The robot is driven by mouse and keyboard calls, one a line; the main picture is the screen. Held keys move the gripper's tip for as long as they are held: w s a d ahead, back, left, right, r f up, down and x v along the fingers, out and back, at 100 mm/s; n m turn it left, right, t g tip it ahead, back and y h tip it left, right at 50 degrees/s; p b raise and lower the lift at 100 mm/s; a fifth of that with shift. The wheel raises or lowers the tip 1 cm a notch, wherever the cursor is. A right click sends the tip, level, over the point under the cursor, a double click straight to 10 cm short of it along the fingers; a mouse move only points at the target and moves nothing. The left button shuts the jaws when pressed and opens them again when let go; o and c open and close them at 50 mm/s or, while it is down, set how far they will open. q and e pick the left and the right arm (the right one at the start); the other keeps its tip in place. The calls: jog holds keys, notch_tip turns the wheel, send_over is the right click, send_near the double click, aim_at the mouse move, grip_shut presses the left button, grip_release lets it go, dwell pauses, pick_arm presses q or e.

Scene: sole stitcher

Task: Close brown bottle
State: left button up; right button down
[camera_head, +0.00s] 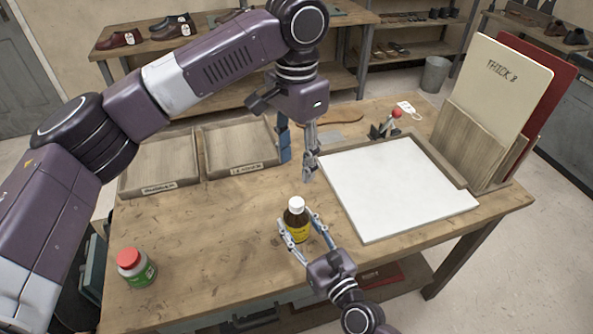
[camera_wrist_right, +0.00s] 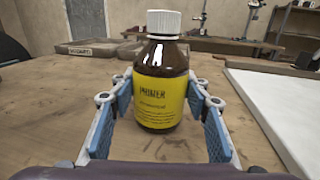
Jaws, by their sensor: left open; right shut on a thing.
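The brown bottle (camera_head: 297,224) stands upright on the table, with a yellow label reading "PRIMER"; it also shows in the right wrist view (camera_wrist_right: 160,95). A white ribbed cap (camera_head: 296,204) sits on its neck and looks level in the right wrist view (camera_wrist_right: 163,22). My right gripper (camera_head: 298,229) is shut on the bottle's body, one finger on each side. My left gripper (camera_head: 297,168) is open and empty, pointing down above the table, behind and higher than the bottle.
A white board (camera_head: 395,188) lies right of the bottle. Two wooden trays (camera_head: 160,167) (camera_head: 238,146) stand at the back left. A red-capped jar (camera_head: 135,268) stands at the front left. Upright panels (camera_head: 500,85) stand at the back right. The table left of the bottle is clear.

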jog(key=c, duration=1)
grip_release()
jog(key=v, duration=1.2)
jog(key=shift+r, duration=0.1)
